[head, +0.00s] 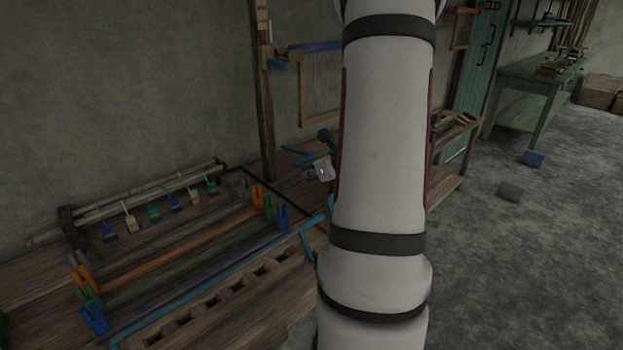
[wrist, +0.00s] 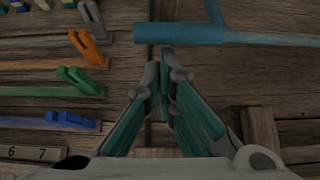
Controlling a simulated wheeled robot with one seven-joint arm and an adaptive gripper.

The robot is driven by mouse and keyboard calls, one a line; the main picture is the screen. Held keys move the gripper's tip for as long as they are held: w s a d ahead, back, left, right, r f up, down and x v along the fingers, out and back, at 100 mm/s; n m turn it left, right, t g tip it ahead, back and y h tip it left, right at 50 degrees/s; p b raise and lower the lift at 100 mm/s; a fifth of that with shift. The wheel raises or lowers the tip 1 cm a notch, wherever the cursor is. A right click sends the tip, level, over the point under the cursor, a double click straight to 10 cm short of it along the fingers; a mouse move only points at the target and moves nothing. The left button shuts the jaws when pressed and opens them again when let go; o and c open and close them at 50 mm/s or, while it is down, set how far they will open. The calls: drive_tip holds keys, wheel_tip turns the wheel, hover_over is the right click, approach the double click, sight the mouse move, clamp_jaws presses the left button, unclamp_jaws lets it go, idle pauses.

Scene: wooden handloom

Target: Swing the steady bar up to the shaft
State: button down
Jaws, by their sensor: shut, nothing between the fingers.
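A blue bar (wrist: 240,37) with a short branch lies across the top right of the wrist view, its blunt left end just beyond my fingertips. I take it for the steady bar. My gripper (wrist: 164,62) is shut and empty, its teal fingers together over the dark wooden boards. A small gap shows between the fingertips and the bar. In the head view my arm hides most of the gripper. A bent blue piece (head: 308,238) shows beside my arm there; I cannot tell if it is the same bar. I cannot clearly pick out the shaft.
Grey, orange (wrist: 87,48), green (wrist: 80,80) and blue clips sit on rods left of my gripper. In the head view, a pale rod (head: 150,196) with hanging clips runs along the wall side. A slotted wooden rail (head: 215,305) lies in front. Open floor (head: 530,270) is at right.

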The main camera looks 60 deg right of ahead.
drive_tip(key=shift+r, duration=0.1)
idle(0.3)
drive_tip(key=shift+r+g+p, duration=0.3)
drive_tip(key=shift+r+p, duration=0.1)
drive_tip(key=shift+p, duration=0.7)
